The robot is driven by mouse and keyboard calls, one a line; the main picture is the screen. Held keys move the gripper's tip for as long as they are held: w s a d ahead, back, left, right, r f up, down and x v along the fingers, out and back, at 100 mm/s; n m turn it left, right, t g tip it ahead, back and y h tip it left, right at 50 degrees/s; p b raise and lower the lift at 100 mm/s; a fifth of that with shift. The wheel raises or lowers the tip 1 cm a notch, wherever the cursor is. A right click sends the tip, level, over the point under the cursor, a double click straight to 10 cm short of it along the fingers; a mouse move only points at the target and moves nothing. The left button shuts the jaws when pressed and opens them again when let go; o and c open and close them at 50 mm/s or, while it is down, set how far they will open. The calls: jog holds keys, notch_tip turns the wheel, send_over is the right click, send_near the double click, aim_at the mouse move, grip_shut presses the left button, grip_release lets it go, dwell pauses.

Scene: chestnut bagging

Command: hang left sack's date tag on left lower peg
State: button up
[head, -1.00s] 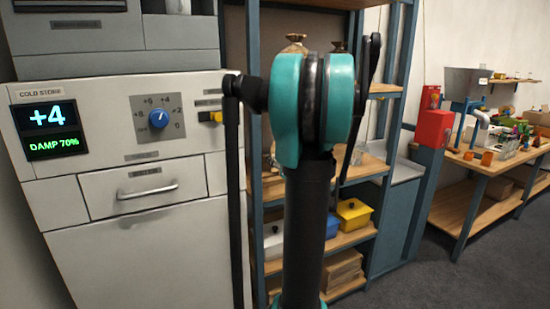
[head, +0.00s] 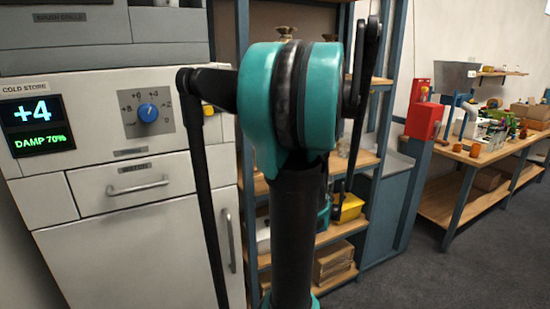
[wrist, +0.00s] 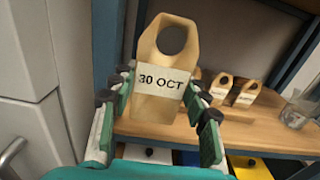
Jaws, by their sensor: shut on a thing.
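My gripper (wrist: 160,100) is shut on a tan tag (wrist: 166,38) in the wrist view. The tag has a round hole near its top and a white label reading "30 OCT". It stands roughly upright between the two fingers, in front of a wooden shelf. In the head view my arm covers the middle, and I cannot clearly make out the gripper or tag there. I cannot identify the left sack or the left lower peg in either view.
More tan tags (wrist: 221,86) with white labels stand on the wooden shelf (wrist: 240,135), beside a clear glass (wrist: 299,110). The cold store (head: 120,235) is on the left. A blue post of the rack (wrist: 105,40) is close by the gripper's left. Open floor lies right.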

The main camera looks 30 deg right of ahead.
jog(key=s, duration=0.6)
dwell(0.4)
jog(key=shift+d, duration=0.15)
dwell(0.7)
